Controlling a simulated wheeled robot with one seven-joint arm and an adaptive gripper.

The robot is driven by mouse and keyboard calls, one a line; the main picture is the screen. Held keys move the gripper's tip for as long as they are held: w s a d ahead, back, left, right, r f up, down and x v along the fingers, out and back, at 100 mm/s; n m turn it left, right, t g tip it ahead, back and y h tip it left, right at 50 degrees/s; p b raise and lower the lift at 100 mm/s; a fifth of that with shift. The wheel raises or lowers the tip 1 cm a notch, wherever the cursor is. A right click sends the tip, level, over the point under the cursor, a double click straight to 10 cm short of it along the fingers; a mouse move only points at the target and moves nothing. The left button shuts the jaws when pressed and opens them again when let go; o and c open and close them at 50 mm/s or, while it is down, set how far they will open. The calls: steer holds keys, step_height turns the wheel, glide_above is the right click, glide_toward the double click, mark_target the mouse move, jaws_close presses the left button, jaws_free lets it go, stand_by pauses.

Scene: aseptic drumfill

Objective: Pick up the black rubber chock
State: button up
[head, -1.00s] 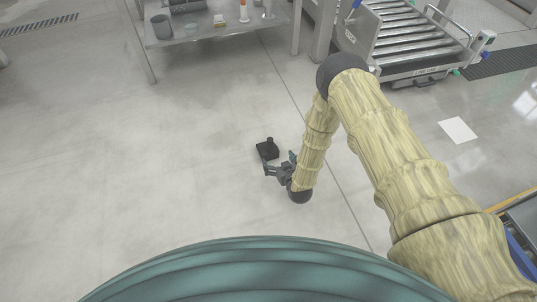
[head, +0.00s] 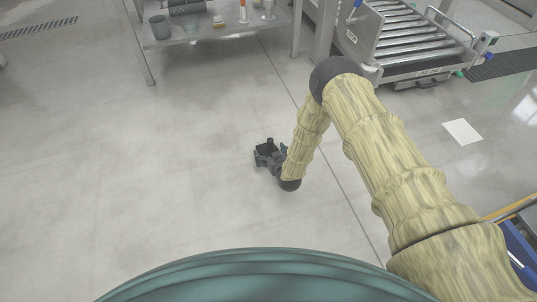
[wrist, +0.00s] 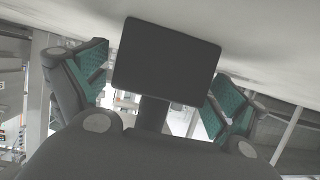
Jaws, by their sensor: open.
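The black rubber chock (head: 267,146) is on the grey floor in the head view, a dark block with a short post. In the wrist view the chock (wrist: 167,60) fills the upper middle, its post below the block. My gripper (head: 269,158) is open around the chock. In the wrist view one teal-padded finger of my gripper (wrist: 160,80) is on each side of the chock. The far side of the chock is hidden.
A steel table (head: 215,30) with cups and bottles stands at the back. A roller conveyor (head: 415,45) is at the back right. A white sheet (head: 462,132) lies on the floor to the right. The floor around the chock is clear.

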steer(key=shift+b+x, duration=0.3)
steer(key=shift+x, duration=0.75)
steer(key=c, duration=1.4)
steer(key=shift+r, duration=0.2)
